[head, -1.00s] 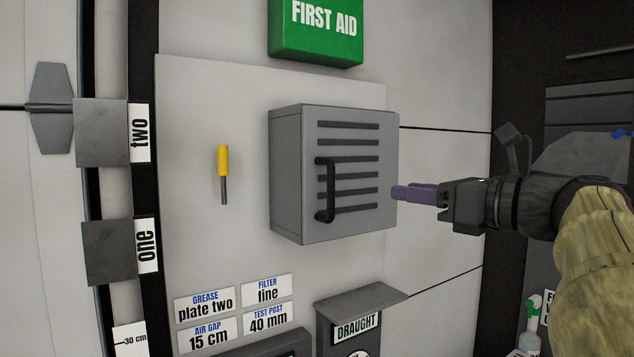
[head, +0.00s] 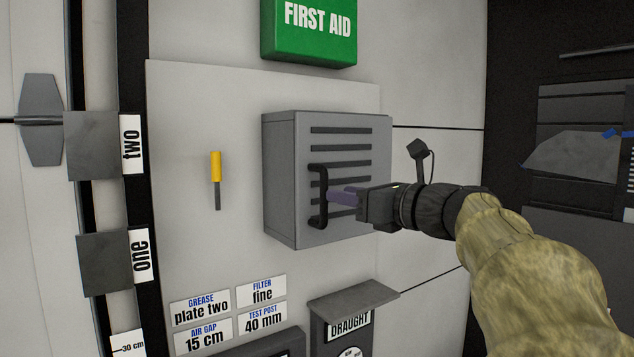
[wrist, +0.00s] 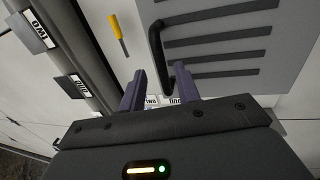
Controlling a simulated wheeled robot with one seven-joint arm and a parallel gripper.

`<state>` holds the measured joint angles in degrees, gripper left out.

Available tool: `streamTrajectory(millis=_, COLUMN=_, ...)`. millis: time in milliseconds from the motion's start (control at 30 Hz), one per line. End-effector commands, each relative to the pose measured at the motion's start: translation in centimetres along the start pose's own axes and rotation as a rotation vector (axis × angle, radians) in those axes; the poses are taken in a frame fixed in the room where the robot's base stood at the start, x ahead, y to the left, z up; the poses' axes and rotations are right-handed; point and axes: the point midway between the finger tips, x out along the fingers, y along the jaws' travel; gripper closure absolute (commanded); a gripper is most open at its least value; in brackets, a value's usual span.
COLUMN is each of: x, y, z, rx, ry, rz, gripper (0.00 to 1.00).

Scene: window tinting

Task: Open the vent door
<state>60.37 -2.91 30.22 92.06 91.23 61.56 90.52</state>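The vent door is the slatted front of a grey box (head: 349,141) on the wall in the head view, and it is shut. A black bar handle (head: 316,196) stands upright near the door's left edge. My gripper (head: 331,196) is just right of the handle, its purple fingers pointing at it. In the wrist view the handle (wrist: 156,50) runs down toward the space between the open fingers (wrist: 160,90). The slatted door (wrist: 225,40) fills the upper right there. I cannot tell whether the fingers touch the handle.
A yellow-handled tool (head: 216,168) is on the wall left of the box. A green first aid box (head: 310,30) is above. A draught box (head: 350,310) with a sloped lid is below. Grey plates labelled one (head: 104,263) and two (head: 92,146) stick out at left.

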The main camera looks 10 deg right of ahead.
Motion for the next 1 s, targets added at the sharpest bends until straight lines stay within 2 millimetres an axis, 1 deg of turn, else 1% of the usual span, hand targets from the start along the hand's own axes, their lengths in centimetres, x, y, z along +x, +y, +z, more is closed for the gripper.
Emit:
streamTrajectory(millis=33, x=0.9, y=0.0, z=0.3, rx=0.003, ry=0.000, rz=0.003, gripper=0.68)
streamTrajectory(millis=100, x=2.1, y=0.0, z=0.3, rx=0.003, ry=0.000, rz=0.003, gripper=0.68)
streamTrajectory(millis=300, x=5.1, y=0.0, z=0.2, rx=0.003, ry=0.000, rz=0.002, gripper=0.68)
streamTrajectory(millis=433, x=6.0, y=0.0, z=0.1, rx=0.001, ry=0.000, rz=0.001, gripper=0.68)
streamTrajectory(millis=700, x=6.1, y=0.0, z=0.0, rx=0.000, ry=0.000, rz=0.000, gripper=0.68)
streamTrajectory(millis=733, x=6.1, y=0.0, z=0.0, rx=0.000, ry=0.000, rz=0.000, gripper=0.72)
streamTrajectory(millis=800, x=6.1, y=0.0, z=0.0, rx=0.000, ry=0.000, rz=0.000, gripper=0.85)
streamTrajectory(millis=867, x=6.1, y=0.0, z=0.0, rx=0.000, ry=0.000, rz=0.000, gripper=0.97)
streamTrajectory(millis=900, x=6.1, y=0.0, z=0.0, rx=0.000, ry=0.000, rz=0.000, gripper=1.00)
streamTrajectory(millis=1000, x=6.1, y=0.0, z=0.0, rx=0.000, ry=0.000, rz=0.000, gripper=1.00)
